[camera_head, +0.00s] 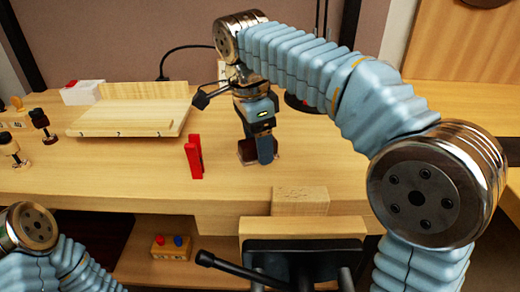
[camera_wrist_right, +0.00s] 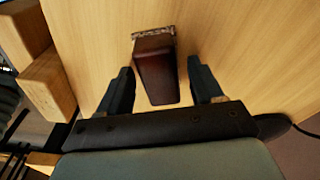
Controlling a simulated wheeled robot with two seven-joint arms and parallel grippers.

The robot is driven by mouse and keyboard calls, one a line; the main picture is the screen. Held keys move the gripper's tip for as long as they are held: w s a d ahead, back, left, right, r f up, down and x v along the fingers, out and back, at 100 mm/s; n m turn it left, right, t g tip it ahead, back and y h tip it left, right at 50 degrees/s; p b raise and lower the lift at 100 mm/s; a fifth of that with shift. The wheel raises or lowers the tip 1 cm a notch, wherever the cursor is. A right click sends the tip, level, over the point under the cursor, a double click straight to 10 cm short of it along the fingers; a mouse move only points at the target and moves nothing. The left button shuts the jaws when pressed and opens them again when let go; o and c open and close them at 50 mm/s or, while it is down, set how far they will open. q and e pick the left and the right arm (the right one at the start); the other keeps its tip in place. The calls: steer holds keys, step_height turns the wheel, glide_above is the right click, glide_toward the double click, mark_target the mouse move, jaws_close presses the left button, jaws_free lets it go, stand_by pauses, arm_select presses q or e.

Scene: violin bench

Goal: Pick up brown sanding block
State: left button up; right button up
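The brown sanding block (camera_wrist_right: 157,72) lies on the bench in the right wrist view, dark reddish brown with a rough, lighter edge at its far end. My right gripper (camera_wrist_right: 160,90) is open, with one finger on each side of the block and a visible gap on both sides. In the head view the block (camera_head: 246,152) is partly hidden behind my right gripper (camera_head: 262,150), which points down over it. Only the left arm's joint and sleeve show at the lower left of the head view; its gripper is out of frame.
A red upright tool (camera_head: 194,157) stands left of the block. A wooden board (camera_head: 128,117) lies at the back left, near small dark-topped pegs (camera_head: 40,122). A wooden block (camera_head: 300,200) sits at the front edge. The bench between board and edge is mostly clear.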

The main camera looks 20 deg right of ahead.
steer(key=c, duration=0.9)
steer(key=shift+r, duration=0.1)
